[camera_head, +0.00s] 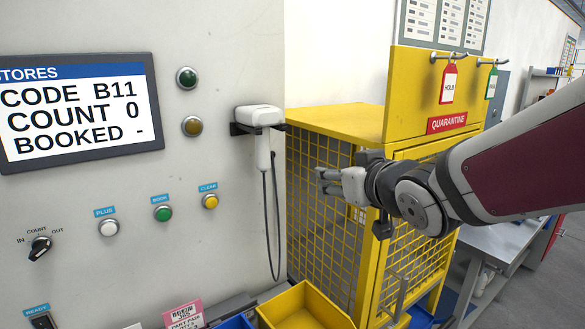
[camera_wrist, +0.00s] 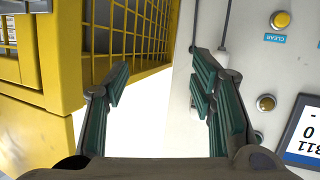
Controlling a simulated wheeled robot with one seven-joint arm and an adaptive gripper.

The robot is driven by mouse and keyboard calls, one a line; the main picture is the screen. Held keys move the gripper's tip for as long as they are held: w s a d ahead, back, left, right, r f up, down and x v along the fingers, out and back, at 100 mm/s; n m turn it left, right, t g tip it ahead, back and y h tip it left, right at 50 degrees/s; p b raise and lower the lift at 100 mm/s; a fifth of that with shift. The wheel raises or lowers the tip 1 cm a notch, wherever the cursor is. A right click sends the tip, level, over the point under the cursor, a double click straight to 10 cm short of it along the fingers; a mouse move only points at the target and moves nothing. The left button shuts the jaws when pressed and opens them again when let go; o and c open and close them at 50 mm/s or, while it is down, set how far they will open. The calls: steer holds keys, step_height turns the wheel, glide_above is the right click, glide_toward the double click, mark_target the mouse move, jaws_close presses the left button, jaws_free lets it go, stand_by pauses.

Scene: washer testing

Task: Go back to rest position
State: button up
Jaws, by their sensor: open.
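My gripper (camera_head: 328,181) is open and empty in the head view. It is in front of the yellow mesh cage, to the right of the hand scanner. In the wrist view my gripper (camera_wrist: 160,100) shows its two green-padded fingers spread apart with nothing between them. My arm reaches in from the right side of the head view.
A panel with a screen (camera_head: 78,112), buttons and a knob (camera_head: 40,248) fills the left. A white hand scanner (camera_head: 262,140) hangs on its holder there, with a cable below. The yellow quarantine cage (camera_head: 330,122) stands close behind my gripper. A yellow bin (camera_head: 305,308) lies below.

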steer(key=s+d+f+m+g+h, duration=0.35)
steer(key=s+d, duration=0.55)
steer(key=s, duration=0.3)
steer(key=s+f+g, duration=0.3)
steer(key=s+g, duration=0.2)
steer(key=s, duration=0.9)
steer(key=shift+d+m, duration=0.35)
steer(key=shift+d, duration=0.1)
